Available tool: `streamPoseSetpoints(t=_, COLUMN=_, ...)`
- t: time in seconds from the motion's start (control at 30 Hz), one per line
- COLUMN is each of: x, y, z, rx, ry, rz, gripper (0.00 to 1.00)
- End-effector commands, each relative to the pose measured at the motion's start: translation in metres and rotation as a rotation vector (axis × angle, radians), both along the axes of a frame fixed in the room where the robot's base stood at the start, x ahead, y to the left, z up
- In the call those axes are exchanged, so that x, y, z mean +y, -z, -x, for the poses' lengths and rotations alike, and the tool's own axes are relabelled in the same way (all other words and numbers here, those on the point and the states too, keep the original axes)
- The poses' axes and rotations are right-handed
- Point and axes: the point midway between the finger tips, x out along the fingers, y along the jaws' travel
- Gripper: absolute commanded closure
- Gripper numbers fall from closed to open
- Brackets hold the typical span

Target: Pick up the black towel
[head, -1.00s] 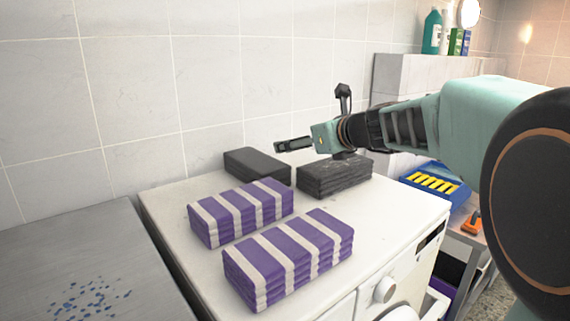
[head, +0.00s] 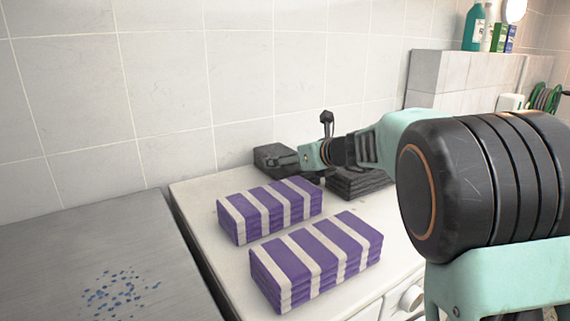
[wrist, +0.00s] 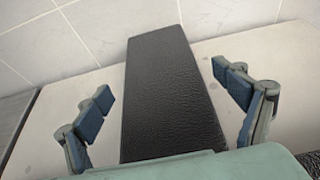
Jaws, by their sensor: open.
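A folded black towel (head: 273,155) lies at the back left of the white worktop, by the tiled wall. A second dark folded towel (head: 358,182) lies to its right, partly hidden by my arm. My gripper (head: 295,160) is at the back-left towel and partly covers it in the head view. In the wrist view my gripper (wrist: 163,86) is open, with one blue-padded finger on each side of a black towel (wrist: 172,110). Gaps show between the towel and both fingers. I cannot tell how high the fingertips are above the worktop.
Two purple-and-white striped towel stacks, one nearer the wall (head: 270,210) and one in front (head: 316,262), lie on the white worktop (head: 222,268). A grey table (head: 60,250) with blue specks stands at left. Bottles (head: 474,28) stand on a ledge at the back right.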

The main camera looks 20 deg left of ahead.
Motion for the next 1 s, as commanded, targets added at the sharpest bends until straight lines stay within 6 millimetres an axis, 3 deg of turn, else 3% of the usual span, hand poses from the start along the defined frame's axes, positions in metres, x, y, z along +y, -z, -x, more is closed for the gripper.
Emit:
streamPoseSetpoints(t=0.2, x=0.016, y=0.007, z=-0.014, rx=0.0, ry=0.0, rz=0.0, gripper=0.11)
streamPoseSetpoints(t=0.5, x=0.018, y=0.01, z=-0.017, rx=0.0, ry=0.001, rz=0.0, gripper=0.11)
streamPoseSetpoints(t=1.0, x=0.018, y=0.008, z=-0.016, rx=-0.001, ry=0.0, rz=-0.001, gripper=0.65)
